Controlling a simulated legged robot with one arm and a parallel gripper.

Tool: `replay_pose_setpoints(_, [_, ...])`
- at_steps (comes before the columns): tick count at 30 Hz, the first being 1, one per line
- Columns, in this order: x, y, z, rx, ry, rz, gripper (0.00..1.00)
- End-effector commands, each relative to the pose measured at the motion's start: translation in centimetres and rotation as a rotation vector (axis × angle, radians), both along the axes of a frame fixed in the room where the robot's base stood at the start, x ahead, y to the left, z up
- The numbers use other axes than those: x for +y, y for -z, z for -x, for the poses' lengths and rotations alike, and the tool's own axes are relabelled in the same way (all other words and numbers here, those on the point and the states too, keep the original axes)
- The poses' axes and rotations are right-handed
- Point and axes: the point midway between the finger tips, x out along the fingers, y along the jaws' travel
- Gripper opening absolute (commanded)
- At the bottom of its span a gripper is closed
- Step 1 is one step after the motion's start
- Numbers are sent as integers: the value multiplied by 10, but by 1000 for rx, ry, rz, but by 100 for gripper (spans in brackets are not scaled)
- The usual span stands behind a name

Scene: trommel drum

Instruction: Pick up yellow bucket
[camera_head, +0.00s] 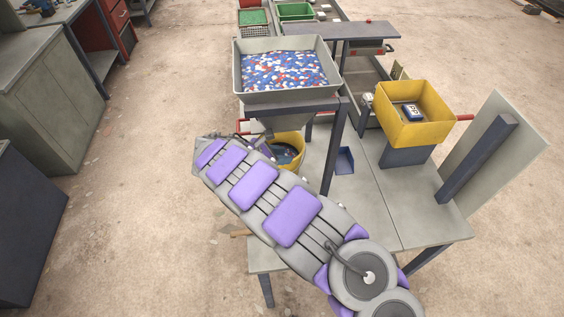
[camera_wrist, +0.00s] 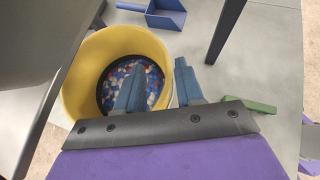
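The round yellow bucket (camera_head: 290,137) stands under the grey hopper in the head view, partly hidden by my arm. In the wrist view the bucket (camera_wrist: 88,65) fills the left half, with red, white and blue pellets at its bottom. My gripper (camera_wrist: 158,66) is open, its two blue fingers apart. The left finger is over the bucket's opening and the right finger appears just outside its right wall, so the rim shows between them. I cannot tell whether either finger touches the bucket. In the head view the fingers are hard to make out.
A grey hopper (camera_head: 243,85) full of coloured pellets stands above the bucket. A dark leg (camera_head: 334,145) stands to its right. A blue scoop (camera_head: 345,160) lies on the bench. A yellow rectangular bin (camera_head: 425,126) with a device inside is further right.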

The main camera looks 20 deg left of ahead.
Motion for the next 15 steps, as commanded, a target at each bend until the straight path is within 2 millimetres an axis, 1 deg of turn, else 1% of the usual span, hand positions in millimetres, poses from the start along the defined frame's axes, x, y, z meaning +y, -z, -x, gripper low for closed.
replay_pose_setpoints(1, [-2, 4, -3, 0, 1, 0, 37])
replay_pose_setpoints(8, [-9, 9, -8, 0, 0, -3, 37])
replay_pose_setpoints(11, [-18, 18, -12, 3, 0, -5, 37])
replay_pose_setpoints(15, [-28, 35, -20, 2, 4, -7, 37])
